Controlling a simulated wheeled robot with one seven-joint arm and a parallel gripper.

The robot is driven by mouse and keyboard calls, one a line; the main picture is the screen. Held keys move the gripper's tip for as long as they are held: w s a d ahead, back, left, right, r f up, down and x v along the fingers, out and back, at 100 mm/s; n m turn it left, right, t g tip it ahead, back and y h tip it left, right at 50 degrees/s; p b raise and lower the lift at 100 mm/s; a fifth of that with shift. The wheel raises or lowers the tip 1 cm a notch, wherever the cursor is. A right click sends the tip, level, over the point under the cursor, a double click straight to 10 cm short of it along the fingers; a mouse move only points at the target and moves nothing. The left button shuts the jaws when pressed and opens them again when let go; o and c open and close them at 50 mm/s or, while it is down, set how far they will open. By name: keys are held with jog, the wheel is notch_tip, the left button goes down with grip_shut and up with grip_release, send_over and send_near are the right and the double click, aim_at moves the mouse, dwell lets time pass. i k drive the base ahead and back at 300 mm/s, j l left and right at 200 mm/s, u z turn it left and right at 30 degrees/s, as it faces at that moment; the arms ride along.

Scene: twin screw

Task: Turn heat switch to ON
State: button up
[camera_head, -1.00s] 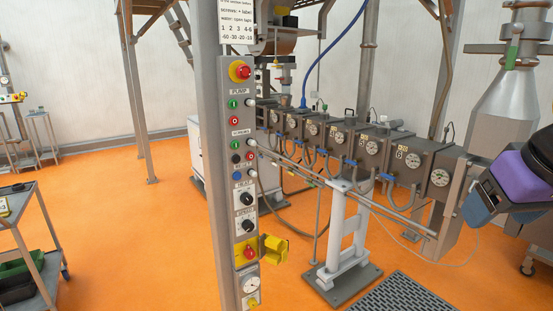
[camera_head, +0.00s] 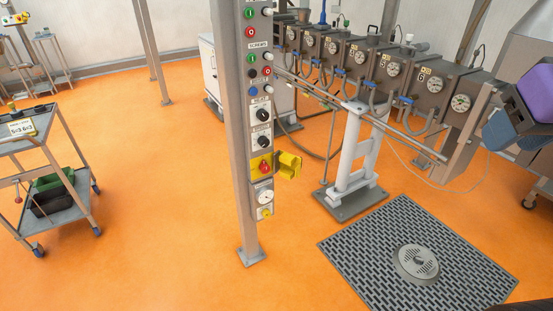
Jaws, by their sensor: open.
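The control panel (camera_head: 257,150) is a narrow upright strip on a grey post, left of centre. The heat switch (camera_head: 263,115) is a black rotary knob on a white plate under a small label that seems to read HEAT. Its exact position is too small to read. A second, similar black knob (camera_head: 263,142) sits directly below it. Nothing covers either knob.
Pipes and the extruder barrel (camera_head: 400,75) run right of the panel. A grey trolley (camera_head: 50,215) stands at left. A floor grate (camera_head: 370,245) lies at front right. Orange floor before the panel is clear.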

aim_at(264, 115)
jog(key=u, duration=0.4)
jog(key=j+u, duration=0.1)
jog(key=u, duration=0.3)
jog(key=i+u, duration=0.1)
jog(key=u, duration=0.75)
jog(key=i+u, duration=0.35)
jog(key=i, duration=1.6)
jog(key=i+l+z, duration=0.15)
jog(key=i+z, duration=0.35)
jog(key=i+j+z, duration=0.15)
jog(key=i+z, duration=0.35)
jog(key=i, duration=0.2)
jog(key=i+j+z, duration=0.3)
jog(key=i+z, duration=0.2)
jog(key=i+l+z, duration=0.15)
jog(key=i+z, duration=0.3)
jog(key=i, duration=0.6)
jog(key=i+j+z, duration=0.2)
jog(key=i+z, duration=0.2)
jog(key=i, duration=0.7)
jog(key=i+z, duration=0.1)
jog(key=z, duration=0.3)
jog(key=i+z, duration=0.1)
jog(key=z, duration=0.3)
jog(key=i+j+z, duration=0.1)
jog(key=z, duration=0.35)
jog(key=i+j+z, duration=0.1)
jog(key=z, duration=2.5)
